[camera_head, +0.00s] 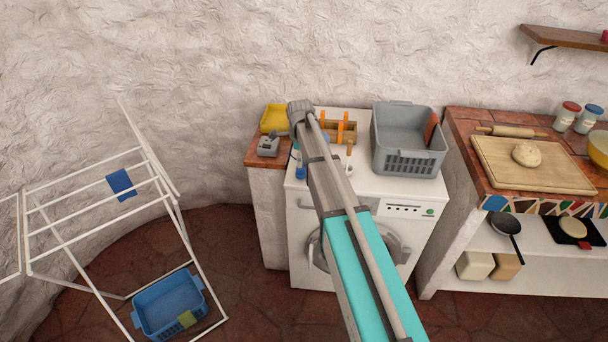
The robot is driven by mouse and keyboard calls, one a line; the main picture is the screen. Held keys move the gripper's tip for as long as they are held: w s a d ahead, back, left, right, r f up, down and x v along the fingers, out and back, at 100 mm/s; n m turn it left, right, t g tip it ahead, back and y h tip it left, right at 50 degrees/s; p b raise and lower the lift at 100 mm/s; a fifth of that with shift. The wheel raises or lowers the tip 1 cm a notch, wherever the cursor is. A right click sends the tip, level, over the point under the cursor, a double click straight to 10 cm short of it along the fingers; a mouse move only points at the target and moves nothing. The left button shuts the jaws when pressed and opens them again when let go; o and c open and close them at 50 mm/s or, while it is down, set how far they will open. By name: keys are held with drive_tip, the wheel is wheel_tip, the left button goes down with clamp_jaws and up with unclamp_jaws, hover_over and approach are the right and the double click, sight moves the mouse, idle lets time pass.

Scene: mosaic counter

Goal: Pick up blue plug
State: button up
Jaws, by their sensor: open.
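A small blue piece (299,173) shows on the white washing machine top, just left of my arm. It may be the blue plug, but it is too small and too close to the arm to tell. My arm reaches up across the washing machine from the lower right. My gripper (299,119) is at its far end, over the back left of the machine near the wall. Its jaws are open, with nothing seen between them. The fingertips are hard to make out, and the arm hides part of the machine top.
A grey basket (408,161) stands on the right of the washing machine (370,187). A wooden holder with orange-handled tools (341,129) is at the back. A yellow tray (274,119) and a grey device (268,145) sit on the left ledge. A drying rack (100,203) stands left.

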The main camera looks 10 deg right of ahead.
sight(301, 169)
drive_tip(key=shift+d+f+b, duration=0.1)
drive_tip(key=shift+f+b, duration=2.45)
drive_tip(key=shift+f, duration=0.05)
clamp_jaws()
